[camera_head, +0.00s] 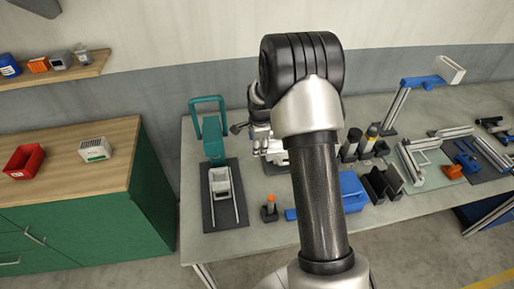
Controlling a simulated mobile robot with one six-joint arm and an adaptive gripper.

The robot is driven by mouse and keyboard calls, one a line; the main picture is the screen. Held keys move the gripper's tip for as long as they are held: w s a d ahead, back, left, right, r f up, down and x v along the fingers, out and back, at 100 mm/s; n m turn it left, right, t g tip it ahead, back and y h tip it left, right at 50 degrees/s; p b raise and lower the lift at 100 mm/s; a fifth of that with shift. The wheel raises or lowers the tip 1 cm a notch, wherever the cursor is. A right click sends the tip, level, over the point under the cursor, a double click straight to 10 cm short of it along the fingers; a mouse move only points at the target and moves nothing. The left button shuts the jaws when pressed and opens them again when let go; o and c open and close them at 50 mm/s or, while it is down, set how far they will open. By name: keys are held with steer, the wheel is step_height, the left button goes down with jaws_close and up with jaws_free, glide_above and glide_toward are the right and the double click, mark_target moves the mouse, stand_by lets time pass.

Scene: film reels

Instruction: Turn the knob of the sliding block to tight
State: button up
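I cannot make out with certainty which object is the sliding block or its knob. A small silver mechanism (265,143) shows just left of my forearm, at the back of the grey workbench (250,238). A dark rounded piece (238,128) sticks out on its left; I cannot tell whether it is a knob or part of my gripper. My arm crosses the middle of the view and hides what lies behind it. My gripper's fingers cannot be made out.
Left of my arm stand a teal frame (211,143), a dark mat (226,219) with a white tray and a small orange-topped post (270,208). Right are dark cylinders, a blue box (352,187), black upright plates (375,188) and metal rails (411,162). A green cabinet (95,222) stands left.

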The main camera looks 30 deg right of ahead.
steer(key=shift+x, duration=1.65)
steer(key=c, duration=1.1)
